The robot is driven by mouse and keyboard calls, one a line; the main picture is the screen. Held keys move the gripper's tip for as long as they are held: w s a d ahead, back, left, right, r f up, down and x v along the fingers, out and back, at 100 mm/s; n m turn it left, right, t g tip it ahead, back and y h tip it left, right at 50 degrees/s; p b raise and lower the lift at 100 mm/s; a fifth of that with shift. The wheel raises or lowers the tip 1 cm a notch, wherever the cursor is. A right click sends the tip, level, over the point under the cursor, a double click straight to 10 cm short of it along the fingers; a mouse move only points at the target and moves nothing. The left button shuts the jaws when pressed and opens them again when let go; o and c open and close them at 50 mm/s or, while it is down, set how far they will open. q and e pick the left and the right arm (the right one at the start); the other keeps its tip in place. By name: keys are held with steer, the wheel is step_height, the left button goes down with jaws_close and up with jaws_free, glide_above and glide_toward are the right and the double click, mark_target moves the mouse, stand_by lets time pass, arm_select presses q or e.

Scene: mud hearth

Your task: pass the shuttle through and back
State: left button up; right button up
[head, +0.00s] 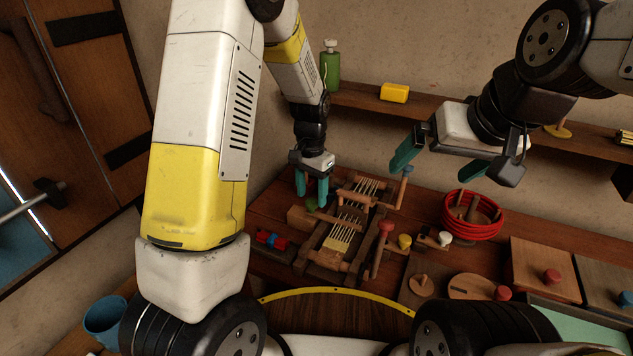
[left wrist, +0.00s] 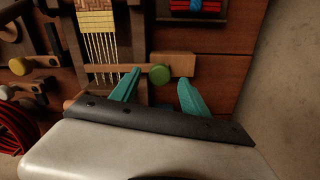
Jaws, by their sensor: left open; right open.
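A wooden loom (head: 318,262) with pale warp threads (head: 342,236) and a patch of woven cloth stands on the bench. A small red and blue wound piece (head: 271,240), perhaps the shuttle, lies left of the loom; it also shows at the top of the left wrist view (left wrist: 195,5). A wooden bar (left wrist: 178,64) with a green knob (left wrist: 159,74) lies at the warp's side. My left gripper (head: 312,192) is open above this knob, its fingers on either side in the left wrist view; contact is unclear. My right gripper (head: 443,174) is open, empty and raised right of the loom.
A red coil (head: 472,228) on pegs stands right of the loom. Wooden boxes (head: 545,267) with red knobs sit at the right. A shelf (head: 440,108) with a green bottle (head: 331,68) and yellow block (head: 395,93) runs along the wall. A blue cup (head: 105,318) is lower left.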

mark_target(353, 209)
arm_select(q)
step_height(353, 209, up, 6)
steer(key=shift+r, duration=0.15)
steer(key=shift+c, duration=1.1)
steer(key=d+m, duration=0.1)
steer(key=m, duration=0.1)
steer(key=s+d+m+y, duration=0.1)
steer(key=d+m, duration=0.1)
steer(key=d+m+y, duration=0.1)
steer(key=d+m, duration=0.1)
steer(key=m, duration=0.1)
steer(key=shift+s, duration=0.15)
jaws_close()
steer(key=f+m, duration=0.2)
steer(key=f+m+y, duration=0.1)
steer(key=f+m, duration=0.1)
steer(key=f, duration=0.1)
steer(key=a+f+m+y, duration=0.1)
steer(key=f, duration=0.2)
steer(key=shift+w+m+t, duration=0.3)
steer(key=shift+w+m, duration=0.1)
